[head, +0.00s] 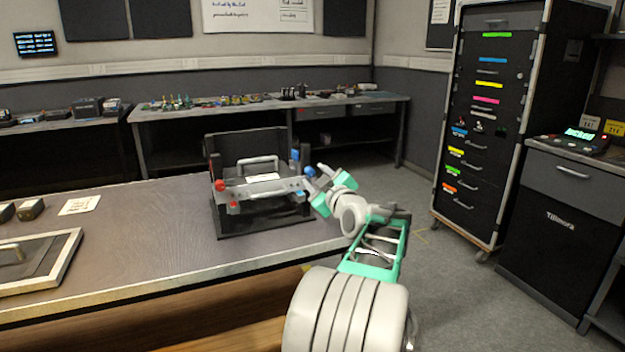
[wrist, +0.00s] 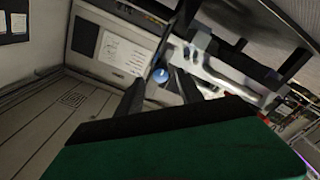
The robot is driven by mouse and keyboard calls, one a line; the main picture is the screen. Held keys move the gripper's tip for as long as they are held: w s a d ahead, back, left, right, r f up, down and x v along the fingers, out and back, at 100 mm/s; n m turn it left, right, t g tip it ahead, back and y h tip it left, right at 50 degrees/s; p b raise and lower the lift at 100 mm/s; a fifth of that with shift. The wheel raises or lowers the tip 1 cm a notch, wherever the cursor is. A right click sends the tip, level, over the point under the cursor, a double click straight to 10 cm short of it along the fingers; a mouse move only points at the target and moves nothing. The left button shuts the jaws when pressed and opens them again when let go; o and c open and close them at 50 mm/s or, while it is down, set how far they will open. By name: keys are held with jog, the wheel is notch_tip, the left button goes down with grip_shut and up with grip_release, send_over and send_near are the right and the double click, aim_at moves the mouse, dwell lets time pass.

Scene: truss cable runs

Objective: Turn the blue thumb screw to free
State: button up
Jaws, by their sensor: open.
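The blue thumb screw (wrist: 160,75) shows as a round blue knob in the wrist view, between the two dark fingers of my gripper (wrist: 157,88). In the head view a blue knob (head: 310,171) is at the right end of a dark fixture (head: 265,222) on the bench. My gripper (head: 317,182) reaches in from the right at that end. It is open, with a gap on both sides of the knob in the wrist view. I cannot tell how deep the knob sits between the fingers, nor its turned position.
Another blue part (head: 295,155) stands just behind, and red knobs (head: 220,185) are at the fixture's left. A framed panel (head: 40,262) lies at the bench's left. The bench top between is mostly clear. A tall black rack (head: 485,130) stands on the right.

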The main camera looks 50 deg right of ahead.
aim_at(310, 176)
jog(key=x, duration=0.2)
jog(key=shift+w+d, duration=0.15)
jog(key=shift+w, duration=0.2)
jog(key=shift+c, duration=0.5)
grip_shut()
